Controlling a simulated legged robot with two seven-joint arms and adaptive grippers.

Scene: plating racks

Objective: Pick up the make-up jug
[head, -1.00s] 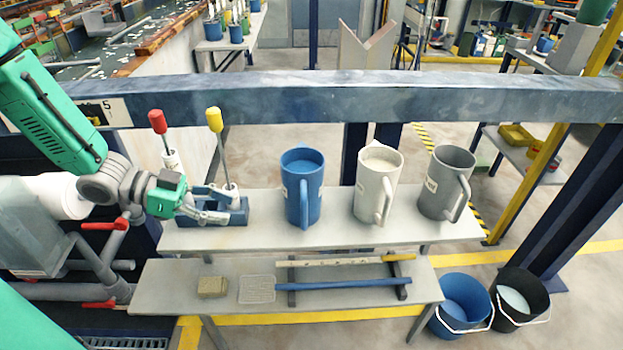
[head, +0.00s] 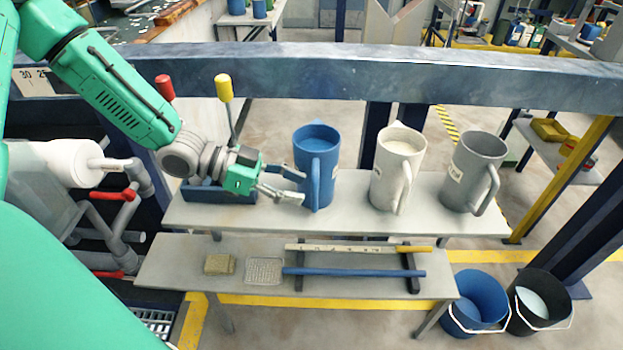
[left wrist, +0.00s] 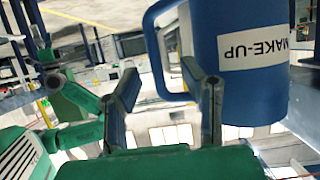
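The make-up jug is the blue jug (head: 312,150), upright on the upper shelf, its handle facing the front. In the left wrist view the blue jug (left wrist: 240,95) fills the upper right, and its white MAKE-UP label appears upside down. My left gripper (head: 300,184) is open and empty at the left of the handle, with its fingers pointing toward it. In the left wrist view the handle shows in the gap between the open fingers (left wrist: 165,95); I cannot tell whether they touch it. My right gripper is not in view.
A white jug (head: 395,165) and a grey jug (head: 468,172) stand to the right. Red (head: 164,88) and yellow (head: 224,88) levers rise at the left. A thick blue beam (head: 400,78) crosses behind. The lower shelf (head: 190,290) holds a sponge and rods; two buckets stand on the floor.

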